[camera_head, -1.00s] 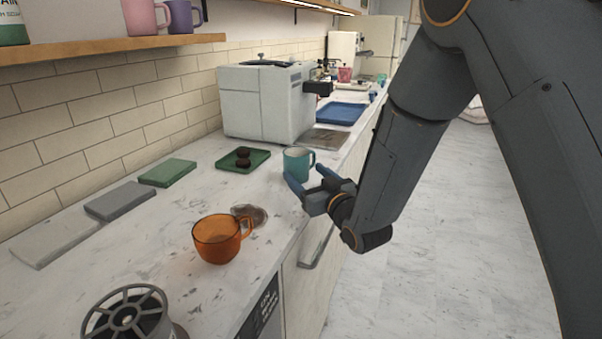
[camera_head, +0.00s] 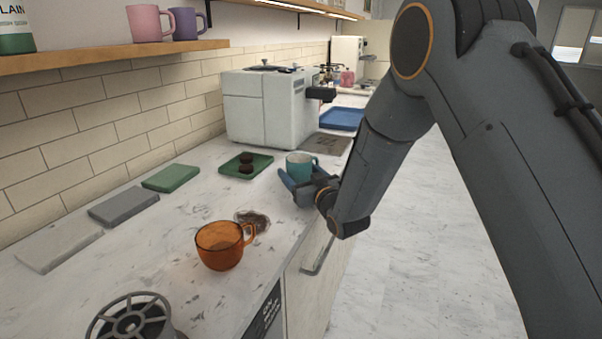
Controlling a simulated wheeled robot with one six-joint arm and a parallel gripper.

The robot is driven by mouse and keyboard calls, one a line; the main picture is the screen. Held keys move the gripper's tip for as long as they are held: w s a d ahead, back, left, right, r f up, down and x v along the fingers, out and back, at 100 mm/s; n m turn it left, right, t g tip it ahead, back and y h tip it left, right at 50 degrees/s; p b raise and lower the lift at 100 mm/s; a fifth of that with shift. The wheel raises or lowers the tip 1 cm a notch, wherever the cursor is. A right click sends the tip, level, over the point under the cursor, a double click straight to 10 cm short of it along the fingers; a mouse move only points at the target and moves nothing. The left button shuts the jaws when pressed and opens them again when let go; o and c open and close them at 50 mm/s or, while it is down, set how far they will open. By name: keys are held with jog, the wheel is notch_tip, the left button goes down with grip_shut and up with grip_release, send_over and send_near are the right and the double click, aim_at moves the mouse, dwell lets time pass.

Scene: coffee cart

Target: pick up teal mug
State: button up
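The teal mug (camera_head: 299,164) stands upright on the marble counter, just right of the green tray and in front of the coffee machine. Its handle points right. My gripper (camera_head: 291,178) is at the counter's right edge, on the near side of the mug. Its blue fingers are spread apart and reach toward the mug's lower part, partly covering it. I cannot tell whether a finger touches the mug.
A green tray (camera_head: 233,169) holds dark round items. The white coffee machine (camera_head: 257,108) stands behind. Folded cloths (camera_head: 124,203) lie along the wall.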

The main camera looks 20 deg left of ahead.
jog(key=c, duration=1)
jog(key=shift+r, duration=0.1)
jog(key=shift+c, duration=0.2)
